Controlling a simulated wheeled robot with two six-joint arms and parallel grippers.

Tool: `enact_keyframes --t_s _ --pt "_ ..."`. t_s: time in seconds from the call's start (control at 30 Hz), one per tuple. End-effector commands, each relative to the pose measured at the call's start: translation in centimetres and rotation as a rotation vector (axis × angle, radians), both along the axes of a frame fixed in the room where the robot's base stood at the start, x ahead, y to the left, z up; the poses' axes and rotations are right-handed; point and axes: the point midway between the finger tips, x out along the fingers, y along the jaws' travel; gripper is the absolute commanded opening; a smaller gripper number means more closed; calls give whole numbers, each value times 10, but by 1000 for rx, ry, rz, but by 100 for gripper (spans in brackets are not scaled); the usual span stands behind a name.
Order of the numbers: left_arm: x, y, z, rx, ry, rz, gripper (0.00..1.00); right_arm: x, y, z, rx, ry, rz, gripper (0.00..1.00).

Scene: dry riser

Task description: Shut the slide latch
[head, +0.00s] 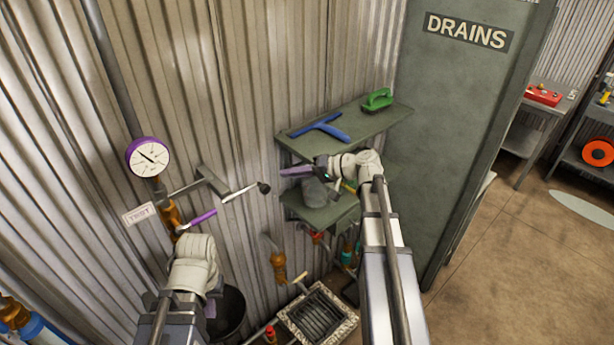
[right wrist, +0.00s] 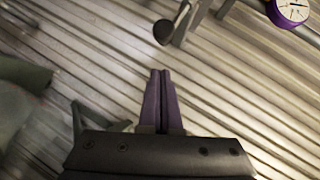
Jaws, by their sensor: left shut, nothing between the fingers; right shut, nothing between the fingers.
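A grey metal bracket (head: 212,181) sticks out from the ribbed wall beside the purple-rimmed gauge. A pale rod (head: 238,193) with a dark rounded knob (head: 264,187) is near it. This may be the slide latch; its state cannot be told. The knob also shows in the right wrist view (right wrist: 163,32), ahead of my fingers. My right gripper (head: 283,173) is shut and empty, just right of the knob and apart from it. Its purple fingers (right wrist: 161,73) are together.
A green shelf (head: 362,128) carries a blue squeegee (head: 322,127) and a green brush (head: 378,99), close behind my right gripper. A floor drain (head: 318,315) lies below. Open floor is at right.

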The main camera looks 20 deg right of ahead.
Motion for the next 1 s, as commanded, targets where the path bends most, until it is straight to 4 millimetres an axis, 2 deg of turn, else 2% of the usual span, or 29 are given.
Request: enact_keyframes --t_s 0.1,0.3,0.77,1.0 --pt "0 0 -11 0 -1 1 0 -6 17 -11 0 0 1 0" --pt "0 0 -17 0 -1 2 0 -9 31 -17 0 0 1 0" --pt "0 0 -17 0 -1 2 0 -10 35 -17 -1 1 1 0" --pt "0 0 -17 0 -1 2 0 -28 80 -17 -1 1 5 0"
